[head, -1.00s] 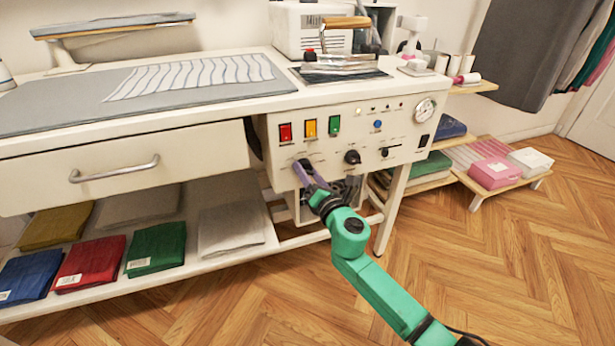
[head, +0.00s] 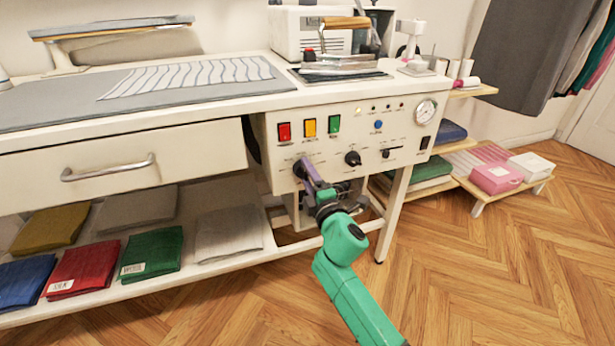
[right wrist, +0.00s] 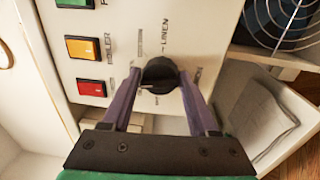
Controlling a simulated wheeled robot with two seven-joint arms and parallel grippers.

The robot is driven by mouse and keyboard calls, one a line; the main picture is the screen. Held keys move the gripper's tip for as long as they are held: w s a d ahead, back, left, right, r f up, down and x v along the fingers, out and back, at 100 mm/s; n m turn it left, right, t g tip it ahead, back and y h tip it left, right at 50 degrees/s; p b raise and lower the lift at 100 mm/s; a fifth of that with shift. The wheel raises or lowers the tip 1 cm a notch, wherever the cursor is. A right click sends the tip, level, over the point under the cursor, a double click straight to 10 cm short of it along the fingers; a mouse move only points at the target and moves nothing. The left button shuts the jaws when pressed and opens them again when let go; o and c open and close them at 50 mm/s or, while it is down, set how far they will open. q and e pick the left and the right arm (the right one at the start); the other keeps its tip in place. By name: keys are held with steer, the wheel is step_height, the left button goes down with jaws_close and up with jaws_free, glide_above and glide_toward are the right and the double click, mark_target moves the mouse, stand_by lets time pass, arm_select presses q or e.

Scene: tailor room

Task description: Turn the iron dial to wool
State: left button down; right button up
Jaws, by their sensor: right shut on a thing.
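The iron dial is a black round knob (right wrist: 160,75) on the white control panel (head: 280,158). In the right wrist view it sits between the two purple fingers of my right gripper (right wrist: 160,92), which are shut on it. "LINEN" is readable above the knob; the other labels around it are partly covered or too small to read. A pale mark on the knob points to the left in that view. In the head view the gripper (head: 303,168) reaches the lower left of the panel and largely hides this dial. My left gripper is not in view.
A second black knob (head: 352,158) and a slider (head: 387,153) are to the right. Red (head: 284,131), yellow (head: 310,127) and green (head: 334,123) switches sit above the dial. An iron (head: 345,57) stands on the table. A drawer handle (head: 108,168) projects at left.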

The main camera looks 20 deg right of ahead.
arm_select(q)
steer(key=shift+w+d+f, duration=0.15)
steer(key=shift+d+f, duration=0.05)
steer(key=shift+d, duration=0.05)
arm_select(e)
steer(key=shift+f+m, duration=0.3)
steer(key=shift+m, duration=0.9)
steer(key=o, duration=1.3)
steer(key=shift+s+r, duration=0.1)
steer(key=shift+s, duration=0.3)
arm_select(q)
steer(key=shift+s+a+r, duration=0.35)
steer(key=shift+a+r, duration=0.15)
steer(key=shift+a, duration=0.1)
arm_select(e)
steer(key=s, duration=0.9)
steer(key=s+d+f, duration=0.1)
steer(key=s, duration=0.3)
steer(key=shift+s, duration=0.35)
